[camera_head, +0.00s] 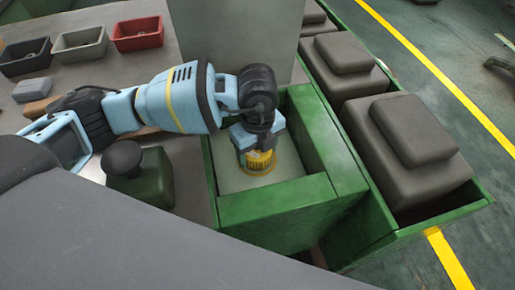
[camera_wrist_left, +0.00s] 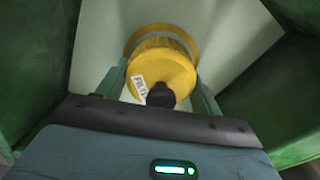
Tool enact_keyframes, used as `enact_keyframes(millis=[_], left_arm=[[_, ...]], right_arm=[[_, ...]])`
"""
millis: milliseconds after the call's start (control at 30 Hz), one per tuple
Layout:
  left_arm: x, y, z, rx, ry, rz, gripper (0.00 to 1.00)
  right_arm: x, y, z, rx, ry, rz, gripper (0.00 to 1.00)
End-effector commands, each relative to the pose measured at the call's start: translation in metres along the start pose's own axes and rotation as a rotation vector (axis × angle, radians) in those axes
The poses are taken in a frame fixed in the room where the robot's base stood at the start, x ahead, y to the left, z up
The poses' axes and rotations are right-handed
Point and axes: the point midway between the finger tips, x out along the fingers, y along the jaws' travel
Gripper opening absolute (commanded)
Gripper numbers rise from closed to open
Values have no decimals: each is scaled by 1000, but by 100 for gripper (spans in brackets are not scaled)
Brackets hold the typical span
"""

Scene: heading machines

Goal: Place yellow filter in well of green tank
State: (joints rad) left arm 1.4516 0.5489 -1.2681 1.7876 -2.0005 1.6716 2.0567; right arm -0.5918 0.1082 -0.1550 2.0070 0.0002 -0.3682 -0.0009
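The green tank (camera_head: 275,200) stands in the middle of the head view, with a pale floor inside its square well. My left gripper (camera_head: 257,148) points down inside the well. The yellow filter (camera_head: 258,162) is under it, low in the well and close to the pale floor. In the left wrist view the yellow filter (camera_wrist_left: 163,72) has a white label and a dark knob, and my left gripper's fingers (camera_wrist_left: 160,88) are on both sides of it. A yellow ring shows around its far end. I cannot tell whether the filter touches the floor. My right gripper is not in view.
Dark grey stepped blocks (camera_head: 411,140) sit in a green trough to the right of the tank. A green block with a black knob (camera_head: 139,175) stands left of the tank. Black, beige and red bins (camera_head: 138,34) are at the back left. A grey panel fills the front left.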

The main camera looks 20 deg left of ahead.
Motion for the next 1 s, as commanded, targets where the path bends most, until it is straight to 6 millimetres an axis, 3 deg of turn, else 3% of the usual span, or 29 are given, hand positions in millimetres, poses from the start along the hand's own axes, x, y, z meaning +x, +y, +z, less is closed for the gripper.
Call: enact_keyframes(millis=[33,133,533,1000], left_arm=[[0,0,0,0,0,0,73],[0,0,0,0,0,0,86],[-8,0,0,1,0,-1,86],[-94,-1,0,1,-1,-4,86]], right_arm=[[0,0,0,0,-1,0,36],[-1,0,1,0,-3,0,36],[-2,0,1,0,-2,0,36],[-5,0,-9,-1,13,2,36]])
